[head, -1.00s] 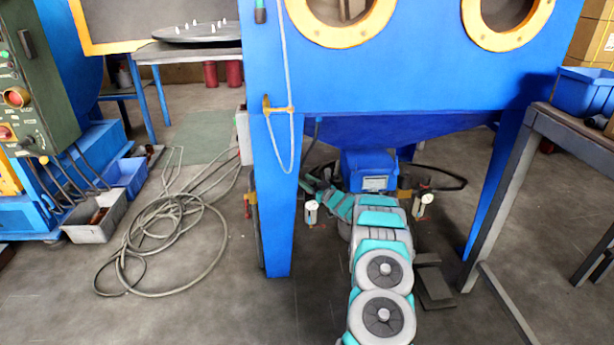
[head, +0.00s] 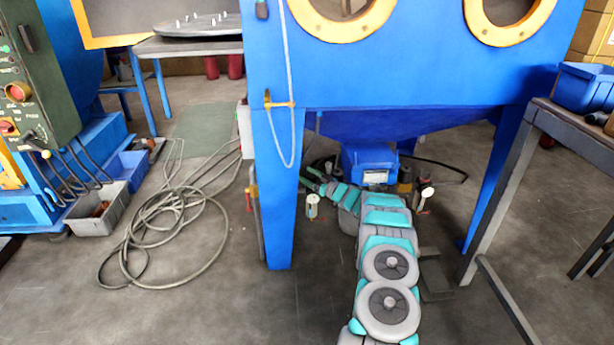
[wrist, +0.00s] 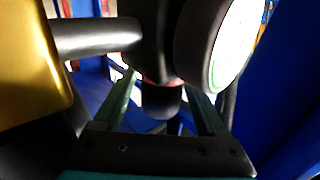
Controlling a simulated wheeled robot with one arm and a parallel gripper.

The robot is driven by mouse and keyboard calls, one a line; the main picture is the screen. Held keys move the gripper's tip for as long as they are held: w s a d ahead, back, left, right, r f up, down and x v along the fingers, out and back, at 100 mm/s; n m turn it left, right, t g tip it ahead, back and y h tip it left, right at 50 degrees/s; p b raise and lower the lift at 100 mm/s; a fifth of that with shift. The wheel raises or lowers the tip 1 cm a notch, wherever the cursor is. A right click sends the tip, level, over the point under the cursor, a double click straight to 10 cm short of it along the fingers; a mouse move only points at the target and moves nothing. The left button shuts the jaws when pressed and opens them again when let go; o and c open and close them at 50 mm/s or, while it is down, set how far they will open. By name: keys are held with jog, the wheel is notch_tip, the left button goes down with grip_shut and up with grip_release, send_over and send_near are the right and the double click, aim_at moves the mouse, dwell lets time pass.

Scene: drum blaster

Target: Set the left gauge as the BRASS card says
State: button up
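The left gauge (head: 312,201) is a small white-topped unit under the blue cabinet, and the right gauge (head: 426,193) stands right of my arm. My gripper (head: 311,178) reaches in low behind the left gauge. In the wrist view its two green fingers (wrist: 163,115) are apart, with a dark rounded knob-like part (wrist: 160,100) between them. Gaps show on both sides of that part. A round gauge with a pale face and green marking (wrist: 240,45) is close at the upper right, seen edge-on. Its reading is not legible. I cannot make out a BRASS card.
The blue cabinet's front leg (head: 280,200) stands just left of my arm. A grey bench frame (head: 500,190) is on the right. Coiled hose (head: 170,235) lies on the floor at left. A gold block (wrist: 30,60) fills the wrist view's left side.

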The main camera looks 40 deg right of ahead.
jog(key=shift+s, duration=0.1)
jog(key=s+d, duration=0.1)
jog(key=s, duration=0.6)
jog(key=shift+s, duration=0.25)
jog(key=shift+d, duration=0.1)
